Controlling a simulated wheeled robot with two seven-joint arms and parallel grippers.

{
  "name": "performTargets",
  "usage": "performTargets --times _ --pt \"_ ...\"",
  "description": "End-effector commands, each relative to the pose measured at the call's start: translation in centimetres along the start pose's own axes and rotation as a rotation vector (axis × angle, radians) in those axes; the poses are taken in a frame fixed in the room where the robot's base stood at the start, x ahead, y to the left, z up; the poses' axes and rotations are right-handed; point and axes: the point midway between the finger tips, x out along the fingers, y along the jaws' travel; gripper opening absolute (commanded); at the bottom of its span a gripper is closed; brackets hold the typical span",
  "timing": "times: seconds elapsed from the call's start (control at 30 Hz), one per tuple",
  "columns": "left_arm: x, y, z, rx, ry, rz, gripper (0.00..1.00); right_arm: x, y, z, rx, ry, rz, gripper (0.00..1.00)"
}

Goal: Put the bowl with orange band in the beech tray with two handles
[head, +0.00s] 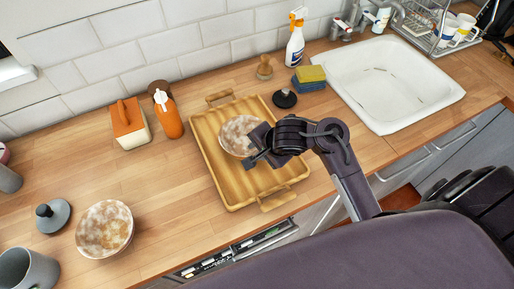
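The beech tray with two handles (275,178) lies on the wooden counter. A mottled white and brown bowl (238,132) is inside it, toward the middle; no orange band can be made out on it. My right gripper (255,150) is over the tray at the bowl's right side, its two dark fingers spread apart. It hides part of the bowl's right rim, and I cannot tell whether it touches. A second mottled bowl (104,229) stands on the counter at the lower left, its outer band also not clear. My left gripper is not in view.
An orange bottle (168,114) and an orange-and-white container (129,124) stand left of the tray. A dark round lid (284,99), sponges (311,78) and a spray bottle (295,42) are behind it. The sink (385,82) is at right. A grey mug (27,269) is lower left.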

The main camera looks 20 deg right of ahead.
Motion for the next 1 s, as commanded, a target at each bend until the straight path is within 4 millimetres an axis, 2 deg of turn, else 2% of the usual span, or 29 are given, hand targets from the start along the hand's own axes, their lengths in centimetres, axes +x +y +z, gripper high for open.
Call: performTargets --times 0.03,0.2,0.43,0.63,1.0 --pt "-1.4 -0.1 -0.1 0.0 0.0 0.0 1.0 -1.6 -0.3 0.1 0.004 -0.001 0.0 0.26" --pt "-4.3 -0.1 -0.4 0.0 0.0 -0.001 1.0 -5.4 -0.5 0.0 0.005 0.0 0.0 0.26" --pt "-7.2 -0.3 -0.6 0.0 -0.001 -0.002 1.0 -9.2 -0.3 0.0 0.004 0.001 0.001 0.26" --pt "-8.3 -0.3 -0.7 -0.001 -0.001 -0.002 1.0 -10.7 -0.1 0.0 0.003 0.001 0.001 0.26" --pt "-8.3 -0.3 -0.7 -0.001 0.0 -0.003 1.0 -10.8 0.0 0.0 0.001 0.001 0.0 0.26"
